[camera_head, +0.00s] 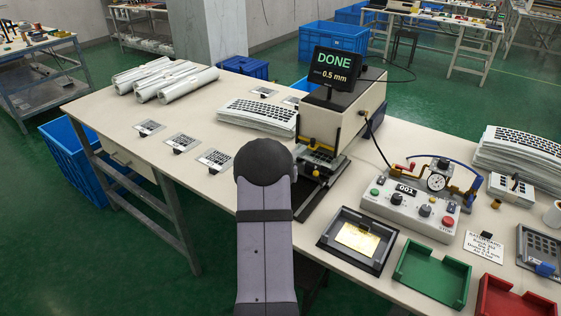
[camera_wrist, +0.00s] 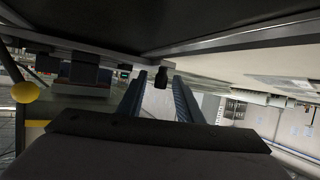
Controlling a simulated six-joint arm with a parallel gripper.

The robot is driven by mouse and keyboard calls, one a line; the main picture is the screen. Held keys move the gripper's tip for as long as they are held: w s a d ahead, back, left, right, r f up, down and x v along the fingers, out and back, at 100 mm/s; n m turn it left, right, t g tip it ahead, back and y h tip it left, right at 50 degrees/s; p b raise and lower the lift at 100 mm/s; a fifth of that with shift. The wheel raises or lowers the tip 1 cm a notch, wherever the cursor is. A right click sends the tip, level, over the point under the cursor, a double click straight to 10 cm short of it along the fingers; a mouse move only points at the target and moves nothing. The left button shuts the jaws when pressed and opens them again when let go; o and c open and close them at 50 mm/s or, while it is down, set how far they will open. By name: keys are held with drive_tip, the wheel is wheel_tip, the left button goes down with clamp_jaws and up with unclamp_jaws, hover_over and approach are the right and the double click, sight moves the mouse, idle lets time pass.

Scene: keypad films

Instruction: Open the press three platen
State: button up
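The press (camera_head: 368,108) stands near the middle of the table, a beige body with a dark top. Its display (camera_head: 336,68) reads "DONE 0.5 mm". I cannot make out whether the platen is up or down. My arm stands just in front and to the left of the press and hides my gripper in the head view.
A control box (camera_head: 410,206) with knobs and a gauge stands right of the press. A black tray (camera_head: 338,250) with a gold plate, a green tray (camera_head: 432,275) and a red tray (camera_head: 515,300) line the front. Film stacks (camera_head: 258,116) and white rolls (camera_head: 188,84) lie at left.

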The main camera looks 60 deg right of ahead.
clamp_jaws()
drive_tip(key=a, duration=1.6)
drive_tip(key=shift+p, duration=0.4)
unclamp_jaws()
drive_tip(key=shift+v, duration=3.65)
drive_tip(key=shift+d, duration=0.1)
